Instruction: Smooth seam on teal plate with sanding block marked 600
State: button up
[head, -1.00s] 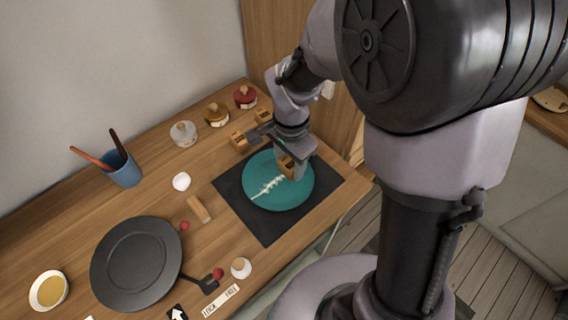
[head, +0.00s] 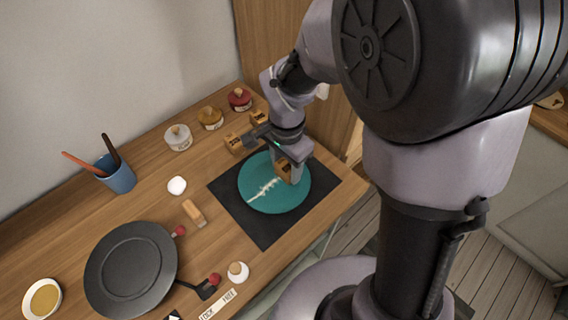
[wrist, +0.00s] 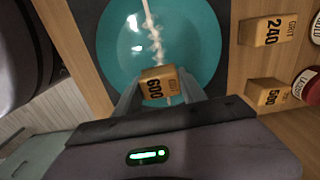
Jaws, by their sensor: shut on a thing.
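The teal plate (head: 262,202) lies on a dark mat (head: 262,232) on the wooden bench. A pale, rough seam (head: 263,189) runs across the plate; it also shows in the wrist view (wrist: 153,32). My gripper (head: 291,170) is over the plate's right part in the head view. It is shut on the sanding block marked 600 (wrist: 158,86), whose number faces the wrist camera. The block is at the near end of the seam in the wrist view and covers part of it. I cannot tell whether the block touches the plate.
Blocks marked 240 (wrist: 267,31) and a second number (wrist: 266,95) stand beside the mat. Lidded jars (head: 178,137), a blue cup with tools (head: 116,174), a dark turntable (head: 130,268) and a yellow-filled bowl (head: 43,298) stand on the bench.

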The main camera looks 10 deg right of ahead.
aim_at(262, 190)
jog(key=shift+s+a, duration=0.1)
jog(key=shift+a, duration=0.75)
jog(key=shift+s+a+b, duration=0.35)
jog(key=shift+s+a, duration=0.05)
jog(key=shift+s, duration=0.25)
jog(key=shift+a, duration=0.9)
jog(key=shift+s+a+b, duration=0.2)
jog(key=shift+s+b, duration=0.15)
jog(key=shift+s, duration=0.55)
jog(key=shift+a, duration=0.75)
jog(key=shift+r, duration=0.1)
jog(key=shift+r+p, duration=0.65)
jog(key=shift+r, duration=0.1)
